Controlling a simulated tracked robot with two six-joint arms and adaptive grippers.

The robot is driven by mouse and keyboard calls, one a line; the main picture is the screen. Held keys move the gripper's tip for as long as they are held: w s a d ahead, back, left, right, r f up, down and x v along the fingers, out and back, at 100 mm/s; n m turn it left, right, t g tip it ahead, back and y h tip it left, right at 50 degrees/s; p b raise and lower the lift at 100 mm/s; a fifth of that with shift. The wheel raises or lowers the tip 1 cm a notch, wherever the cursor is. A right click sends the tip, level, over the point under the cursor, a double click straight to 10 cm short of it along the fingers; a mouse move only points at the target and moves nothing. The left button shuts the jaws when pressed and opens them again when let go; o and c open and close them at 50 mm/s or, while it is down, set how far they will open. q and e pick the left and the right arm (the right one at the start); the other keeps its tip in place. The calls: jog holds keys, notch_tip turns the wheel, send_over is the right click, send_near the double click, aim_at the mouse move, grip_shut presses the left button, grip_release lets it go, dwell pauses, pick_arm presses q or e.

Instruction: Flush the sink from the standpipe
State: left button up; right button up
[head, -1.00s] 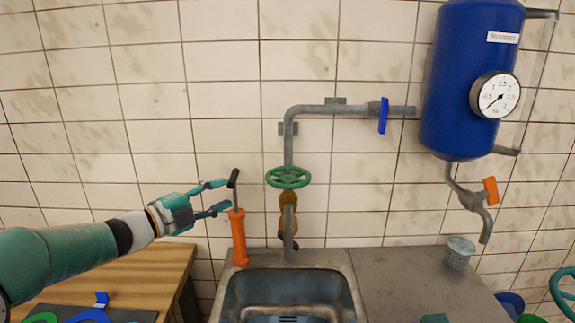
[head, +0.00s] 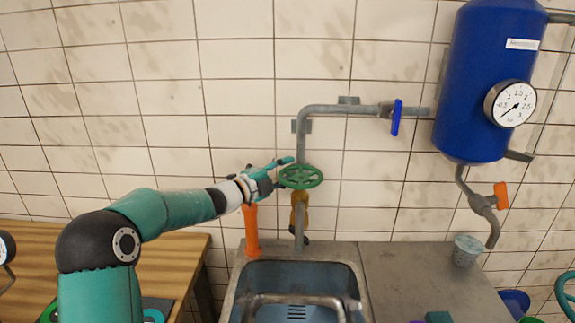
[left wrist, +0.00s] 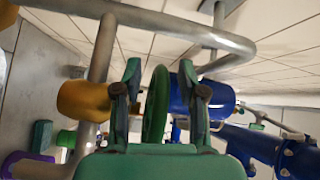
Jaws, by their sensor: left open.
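The green handwheel (head: 301,177) sits on the yellow-brown valve body (head: 300,198) of the grey standpipe (head: 303,138), above the back of the sink (head: 240,292). My left gripper (head: 285,172) is at the wheel's left side. In the left wrist view the wheel (left wrist: 156,105) shows edge-on between the two open fingers (left wrist: 160,75), with a gap at each side. A blue lever (head: 397,117) is on the upper horizontal pipe. The orange hand pump (head: 251,231) stands left of the standpipe, its top hidden behind my gripper. My right gripper is not in view.
A blue tank (head: 480,90) with a gauge (head: 510,104) hangs at right, with an orange-levered outlet (head: 501,195) below. A cup (head: 467,251) stands on the metal counter (head: 405,280). A grey bent pipe (head: 292,298) crosses the sink. A wooden table (head: 40,265) is at left.

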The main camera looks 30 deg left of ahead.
pick_arm(q)
jog(key=shift+w+d, duration=0.1)
jog(key=shift+w, duration=0.35)
grip_shut()
jog(key=m+h+p, duration=0.1)
jog(key=g+h+p, duration=0.1)
jog(key=p, duration=0.1)
jog(key=shift+w+d+m+h, duration=0.15)
jog(key=shift+w+m+h, duration=0.25)
jog(key=shift+w+d+f+m+g+h+p, duration=0.15)
jog(key=shift+m+g+h+p, duration=0.25)
jog(key=shift+m+h+p, duration=0.45)
jog(key=shift+w+d+m+g+h, duration=0.25)
jog(key=shift+m+g+h, duration=0.4)
jog(key=shift+h, duration=0.3)
jog(key=shift+w+d+m+g+h, duration=0.1)
jog(key=shift+w+m+g+h, duration=0.15)
jog(key=shift+m+g+h, duration=0.5)
jog(key=shift+d+h, duration=0.1)
jog(key=shift+h, duration=0.25)
